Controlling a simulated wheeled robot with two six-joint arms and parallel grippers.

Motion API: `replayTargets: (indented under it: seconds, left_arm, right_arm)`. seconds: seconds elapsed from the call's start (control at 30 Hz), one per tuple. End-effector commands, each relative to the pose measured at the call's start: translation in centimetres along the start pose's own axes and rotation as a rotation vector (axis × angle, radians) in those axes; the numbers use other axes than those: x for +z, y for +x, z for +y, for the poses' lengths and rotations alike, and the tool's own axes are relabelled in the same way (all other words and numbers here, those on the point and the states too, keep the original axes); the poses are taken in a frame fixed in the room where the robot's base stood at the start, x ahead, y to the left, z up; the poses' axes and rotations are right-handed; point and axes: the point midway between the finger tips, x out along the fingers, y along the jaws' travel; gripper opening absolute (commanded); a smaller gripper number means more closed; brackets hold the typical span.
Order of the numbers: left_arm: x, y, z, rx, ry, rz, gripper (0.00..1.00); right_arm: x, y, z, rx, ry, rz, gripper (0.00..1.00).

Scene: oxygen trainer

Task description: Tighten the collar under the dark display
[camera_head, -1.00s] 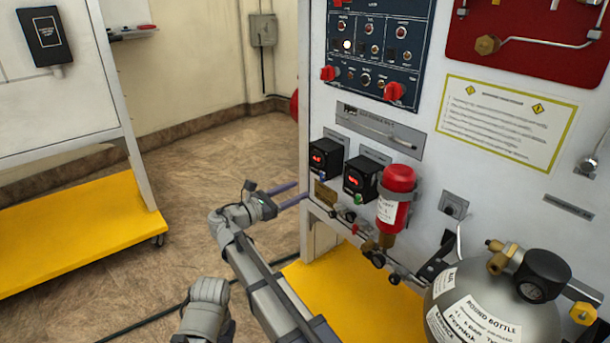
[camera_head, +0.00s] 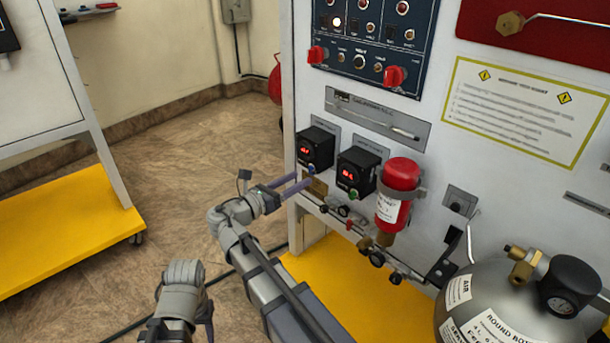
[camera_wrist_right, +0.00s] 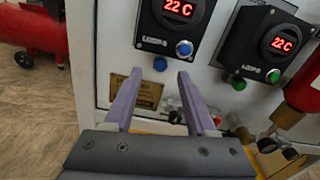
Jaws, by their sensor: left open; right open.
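Two black display boxes sit side by side on the white panel: the left display (camera_head: 315,148) and the right display (camera_head: 356,172). Both are lit red; in the right wrist view the left (camera_wrist_right: 179,8) and right (camera_wrist_right: 284,44) ones read 22 C, so neither looks dark. A blue collar (camera_wrist_right: 160,63) is under the left box and a green collar (camera_wrist_right: 238,84) under the right. My right gripper (camera_head: 298,186) is open and empty, its purple fingers spread below the left box, near the blue collar. My left gripper (camera_head: 182,290) is at lower left; its fingers cannot be made out.
A red cylinder (camera_head: 399,175) stands right of the displays, above a row of fittings and pipes. A grey round bottle (camera_head: 500,312) is at lower right. A brass-coloured plate (camera_wrist_right: 148,92) lies behind my right fingers. Open floor (camera_head: 190,170) is to the left.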

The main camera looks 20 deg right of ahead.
Motion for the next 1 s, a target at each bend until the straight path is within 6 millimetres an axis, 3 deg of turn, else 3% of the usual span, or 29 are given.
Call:
replayTargets:
  seconds: [0.1, 0.3, 0.63, 1.0]
  left_arm:
    - [0.0, 0.0, 0.0, 0.000, 0.000, 0.000, 0.50]
    - [0.0, 0.0, 0.0, 0.000, 0.000, 0.000, 0.50]
    - [0.0, 0.0, 0.0, 0.000, 0.000, 0.000, 0.50]
    - [0.0, 0.0, 0.0, 0.000, 0.000, 0.000, 0.50]
  right_arm:
    - [0.0, 1.8, 0.0, -0.003, 0.000, 0.000, 0.56]
    - [0.0, 3.5, 0.0, -0.001, 0.001, 0.000, 0.56]
    - [0.0, 3.7, 0.0, 0.000, 0.001, 0.000, 0.56]
    - [0.0, 3.7, 0.0, 0.000, 0.001, 0.000, 0.16]
